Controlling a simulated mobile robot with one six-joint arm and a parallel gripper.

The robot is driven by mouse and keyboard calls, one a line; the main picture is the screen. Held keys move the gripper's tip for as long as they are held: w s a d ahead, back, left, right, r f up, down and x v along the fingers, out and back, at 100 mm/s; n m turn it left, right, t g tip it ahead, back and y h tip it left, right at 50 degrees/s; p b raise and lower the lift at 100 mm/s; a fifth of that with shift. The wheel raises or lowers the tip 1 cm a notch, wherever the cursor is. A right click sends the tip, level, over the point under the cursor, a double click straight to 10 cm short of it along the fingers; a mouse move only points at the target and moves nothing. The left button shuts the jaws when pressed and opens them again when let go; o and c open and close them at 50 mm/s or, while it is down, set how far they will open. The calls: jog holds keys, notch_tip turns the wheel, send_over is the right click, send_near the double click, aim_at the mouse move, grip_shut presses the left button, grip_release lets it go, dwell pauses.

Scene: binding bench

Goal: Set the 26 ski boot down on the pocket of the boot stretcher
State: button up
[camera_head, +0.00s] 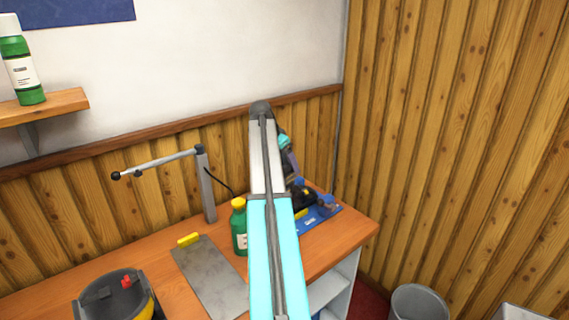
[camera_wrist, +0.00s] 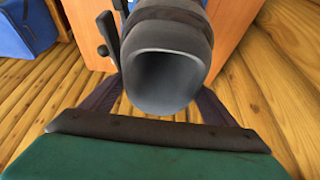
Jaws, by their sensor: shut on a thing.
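My gripper (camera_wrist: 160,110) is shut on a dark grey ski boot (camera_wrist: 165,75). In the wrist view the boot's round hollow cuff faces the camera, with a dark finger on either side. In the head view the dark boot (camera_head: 303,196) shows only in part beside my arm, low over the right end of the bench. Any size mark is out of sight. A blue base (camera_head: 318,219) with blue parts lies on the bench under the boot; it may be the boot stretcher. Its pocket is hidden, and I cannot tell whether the boot touches it.
On the bench (camera_head: 160,270) stand a green bottle with yellow cap (camera_head: 239,228), a post with a lever arm (camera_head: 205,185), a grey plate (camera_head: 212,278), a yellow block (camera_head: 188,240) and a round dark pot (camera_head: 118,298). A bin (camera_head: 418,302) stands right of the bench.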

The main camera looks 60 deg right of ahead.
jog(key=shift+f, duration=0.15)
dwell(0.5)
jog(key=o, duration=2.1)
jog(key=b+v, duration=0.4)
jog(key=v, duration=0.9)
jog(key=shift+a+r, duration=0.15)
jog(key=shift+r, duration=0.2)
jog(key=shift+f, duration=0.1)
